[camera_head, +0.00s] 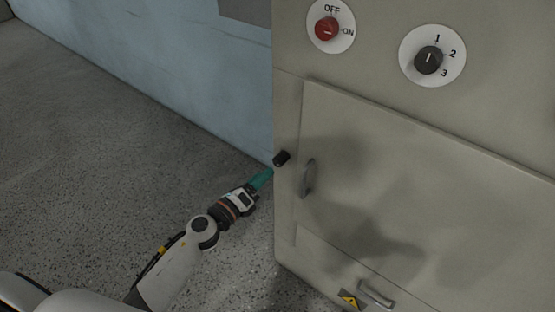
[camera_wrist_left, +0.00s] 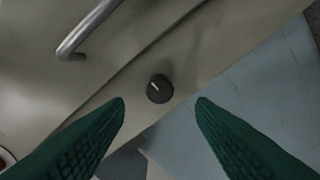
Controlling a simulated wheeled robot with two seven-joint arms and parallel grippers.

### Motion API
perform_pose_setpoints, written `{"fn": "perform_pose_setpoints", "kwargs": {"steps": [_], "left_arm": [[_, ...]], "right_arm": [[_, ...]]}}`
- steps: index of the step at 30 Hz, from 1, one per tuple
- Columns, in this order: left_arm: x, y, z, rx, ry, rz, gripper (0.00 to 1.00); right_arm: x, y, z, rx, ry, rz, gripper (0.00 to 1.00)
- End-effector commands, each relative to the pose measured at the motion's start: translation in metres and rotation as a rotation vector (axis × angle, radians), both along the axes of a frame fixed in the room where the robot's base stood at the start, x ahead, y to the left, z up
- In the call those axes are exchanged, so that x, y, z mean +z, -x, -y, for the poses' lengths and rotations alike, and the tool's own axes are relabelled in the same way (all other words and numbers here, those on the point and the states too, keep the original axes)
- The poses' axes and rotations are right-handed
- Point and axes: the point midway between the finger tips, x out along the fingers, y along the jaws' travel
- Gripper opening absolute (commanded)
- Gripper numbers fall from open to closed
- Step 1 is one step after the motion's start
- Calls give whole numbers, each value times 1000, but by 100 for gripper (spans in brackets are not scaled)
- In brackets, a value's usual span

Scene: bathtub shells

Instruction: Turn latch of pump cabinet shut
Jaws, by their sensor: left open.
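The pump cabinet door (camera_head: 400,190) is a grey panel that looks closed in the head view. The latch (camera_head: 282,158) is a small black round knob on the cabinet frame, left of the door. In the left wrist view the latch (camera_wrist_left: 159,89) shows a light pointer line on its face. My left gripper (camera_head: 265,176) is just left of and below the latch in the head view, with green fingers. In the left wrist view my left gripper (camera_wrist_left: 161,103) is open, its two fingers apart with the latch between and ahead of them. I see no contact. My right gripper is not in view.
The door's curved handle (camera_head: 308,178) is just right of the latch; it also shows in the wrist view (camera_wrist_left: 85,32). A red OFF/ON switch (camera_head: 327,28) and a black numbered dial (camera_head: 428,60) are above. A lower handle (camera_head: 376,294) is below. The floor (camera_head: 100,150) at left is clear.

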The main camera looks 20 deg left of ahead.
Motion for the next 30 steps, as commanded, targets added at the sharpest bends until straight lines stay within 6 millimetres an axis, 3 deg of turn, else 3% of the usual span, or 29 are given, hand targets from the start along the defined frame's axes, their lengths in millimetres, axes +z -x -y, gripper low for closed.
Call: {"fn": "perform_pose_setpoints", "kwargs": {"steps": [3,10,15,24,30], "left_arm": [[2,-25,9,1,3,1,50],[0,-60,22,1,4,-1,50],[0,-71,26,1,4,-2,50],[-1,-73,27,1,4,-2,50],[-1,-73,27,1,4,-2,19]], "right_arm": [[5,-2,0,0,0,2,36],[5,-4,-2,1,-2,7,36],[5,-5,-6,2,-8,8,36],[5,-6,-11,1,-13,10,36],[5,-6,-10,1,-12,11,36]]}}
